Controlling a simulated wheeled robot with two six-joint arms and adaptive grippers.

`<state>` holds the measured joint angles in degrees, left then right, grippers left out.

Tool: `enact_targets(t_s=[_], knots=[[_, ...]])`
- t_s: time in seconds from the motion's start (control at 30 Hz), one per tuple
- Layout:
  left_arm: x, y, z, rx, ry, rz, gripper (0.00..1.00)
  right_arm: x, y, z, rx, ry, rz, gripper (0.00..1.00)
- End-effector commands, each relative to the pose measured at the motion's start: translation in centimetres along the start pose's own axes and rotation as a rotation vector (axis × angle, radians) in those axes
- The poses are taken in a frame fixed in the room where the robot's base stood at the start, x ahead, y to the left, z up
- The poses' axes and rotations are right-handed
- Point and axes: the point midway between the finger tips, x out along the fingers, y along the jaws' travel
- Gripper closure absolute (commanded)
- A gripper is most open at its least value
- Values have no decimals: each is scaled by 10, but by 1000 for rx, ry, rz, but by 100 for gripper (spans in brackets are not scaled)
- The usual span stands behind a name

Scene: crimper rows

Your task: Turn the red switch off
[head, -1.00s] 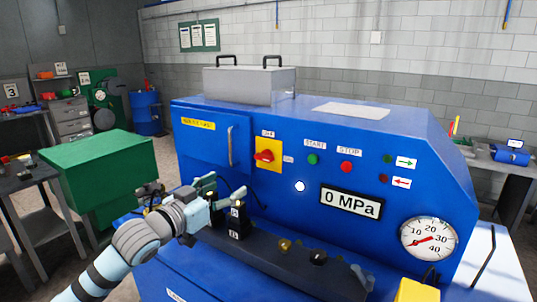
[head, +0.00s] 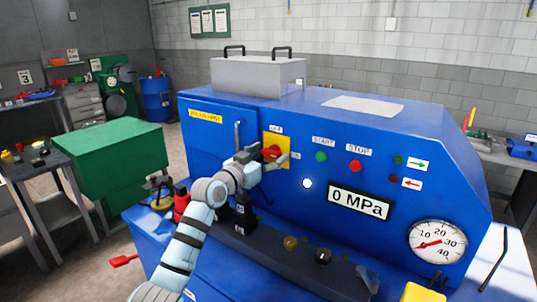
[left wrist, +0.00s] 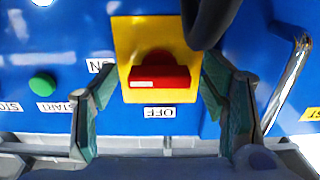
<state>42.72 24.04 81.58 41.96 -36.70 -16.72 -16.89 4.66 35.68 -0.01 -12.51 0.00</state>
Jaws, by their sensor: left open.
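The red switch (head: 272,150) is a knob on a yellow plate (left wrist: 125,45) on the front of the blue machine. It also shows in the left wrist view (left wrist: 160,76), where the picture is upside down. Its red bar lies crosswise, with an ON label (left wrist: 95,66) to one side and an OFF label (left wrist: 159,112) at the plate's edge. My left gripper (head: 264,157) is open in front of the plate. In the left wrist view its fingers are spread on either side of the knob. I cannot tell whether they touch it. My right gripper is out of view.
A metal handle (head: 238,137) stands out left of the switch. Green start (head: 321,156) and red stop (head: 355,166) buttons are to the right. The display (head: 361,202) reads 0 MPa. A dark ledge with tools (head: 290,255) runs below.

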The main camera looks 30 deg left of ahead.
Motion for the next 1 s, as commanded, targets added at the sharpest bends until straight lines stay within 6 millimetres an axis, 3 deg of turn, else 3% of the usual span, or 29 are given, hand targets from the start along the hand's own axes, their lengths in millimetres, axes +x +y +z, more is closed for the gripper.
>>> enact_targets(t_s=[0.27, 0.6, 1.0], knots=[[4, 1, 0, 0, -1, 1, 33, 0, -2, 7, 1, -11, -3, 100], [4, 0, 0, 0, -1, 0, 81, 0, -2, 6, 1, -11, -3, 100], [4, 0, 0, -72, -2, 0, 81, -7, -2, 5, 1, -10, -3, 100]])
